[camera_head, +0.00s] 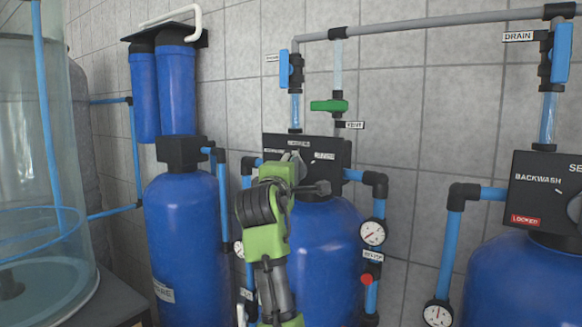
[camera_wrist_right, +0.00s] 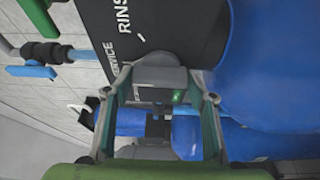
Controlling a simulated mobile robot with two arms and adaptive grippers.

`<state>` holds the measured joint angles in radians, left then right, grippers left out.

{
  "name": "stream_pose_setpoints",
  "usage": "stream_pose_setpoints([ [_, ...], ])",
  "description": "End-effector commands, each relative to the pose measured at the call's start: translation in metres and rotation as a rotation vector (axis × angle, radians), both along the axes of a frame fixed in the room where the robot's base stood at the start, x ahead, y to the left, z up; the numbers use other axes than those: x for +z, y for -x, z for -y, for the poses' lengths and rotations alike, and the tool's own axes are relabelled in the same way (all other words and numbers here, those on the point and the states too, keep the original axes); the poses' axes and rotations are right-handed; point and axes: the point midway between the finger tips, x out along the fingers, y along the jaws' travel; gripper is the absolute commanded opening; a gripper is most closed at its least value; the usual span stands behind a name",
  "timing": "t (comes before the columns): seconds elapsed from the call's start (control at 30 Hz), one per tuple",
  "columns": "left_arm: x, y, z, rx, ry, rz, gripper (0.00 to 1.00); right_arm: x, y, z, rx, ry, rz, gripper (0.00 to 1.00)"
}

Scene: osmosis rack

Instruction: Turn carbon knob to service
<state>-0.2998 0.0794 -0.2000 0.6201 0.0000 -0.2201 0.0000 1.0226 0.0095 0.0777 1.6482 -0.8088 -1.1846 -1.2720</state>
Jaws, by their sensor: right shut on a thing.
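The black control head (camera_head: 335,147) sits on top of the middle blue tank, with white labels partly hidden by my arm. In the right wrist view its dark face (camera_wrist_right: 178,28) shows the words SERVICE and RINSE. The grey knob (camera_wrist_right: 160,77) on that face lies between the fingers of my right gripper (camera_wrist_right: 158,95), which is shut on it. In the head view my green and black right gripper (camera_head: 292,180) is at the front of the control head and hides most of the knob. My left gripper is not in view.
A second control head (camera_head: 540,190), marked BACKWASH with a red LOCKED tag, is at the right. A green-handled valve (camera_head: 329,106) and a pressure gauge (camera_head: 372,233) are close to the middle tank (camera_head: 325,240). A clear cylinder (camera_head: 50,130) stands at the left.

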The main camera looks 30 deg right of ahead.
Motion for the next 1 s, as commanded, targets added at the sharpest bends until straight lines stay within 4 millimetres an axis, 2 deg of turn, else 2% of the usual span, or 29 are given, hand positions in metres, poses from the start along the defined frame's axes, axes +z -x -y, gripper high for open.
stream_pose_setpoints([
  [0.43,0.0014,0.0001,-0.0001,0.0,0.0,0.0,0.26,-0.0011,-0.0002,-0.0001,0.0,0.004,-0.011,0.3],
  [0.47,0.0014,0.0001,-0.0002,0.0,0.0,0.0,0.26,-0.0011,-0.0002,0.0,0.0,0.004,-0.011,0.54],
  [0.5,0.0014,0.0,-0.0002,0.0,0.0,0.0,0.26,-0.0011,-0.0002,0.0,0.0,0.004,-0.011,0.64],
  [0.53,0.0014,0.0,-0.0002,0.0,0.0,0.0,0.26,-0.001,-0.0002,0.0,0.0,0.004,-0.011,0.68],
  [0.87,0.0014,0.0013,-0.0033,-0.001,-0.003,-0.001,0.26,-0.0003,0.0004,-0.0006,0.0,0.004,-0.009,0.68],
  [1.0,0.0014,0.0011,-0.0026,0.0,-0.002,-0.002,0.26,0.0001,0.0079,-0.0086,0.0,0.005,-0.008,0.68],
])
